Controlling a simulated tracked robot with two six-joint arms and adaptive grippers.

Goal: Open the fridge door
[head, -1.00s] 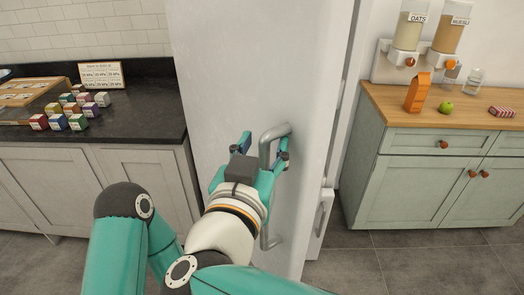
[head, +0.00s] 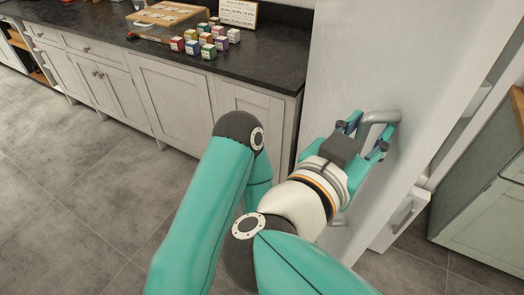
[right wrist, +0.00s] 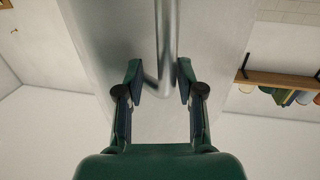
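The fridge door (head: 335,75) is a tall white panel right of centre in the head view. Its grey tubular handle (head: 378,117) stands near its right edge. My right gripper (head: 366,138) is at the handle's upper part. In the right wrist view, the handle bar (right wrist: 167,35) runs between the two spread fingers (right wrist: 160,82), with a gap at least on the left finger's side, so the gripper looks open around it. My left gripper is not in view.
A dark counter (head: 265,72) over grey cabinets runs left of the door, with small colored boxes (head: 208,51), a wooden tray (head: 170,12) and a sign (head: 238,12). A green-grey cabinet (head: 490,215) stands at right. The tiled floor (head: 80,190) at left is clear.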

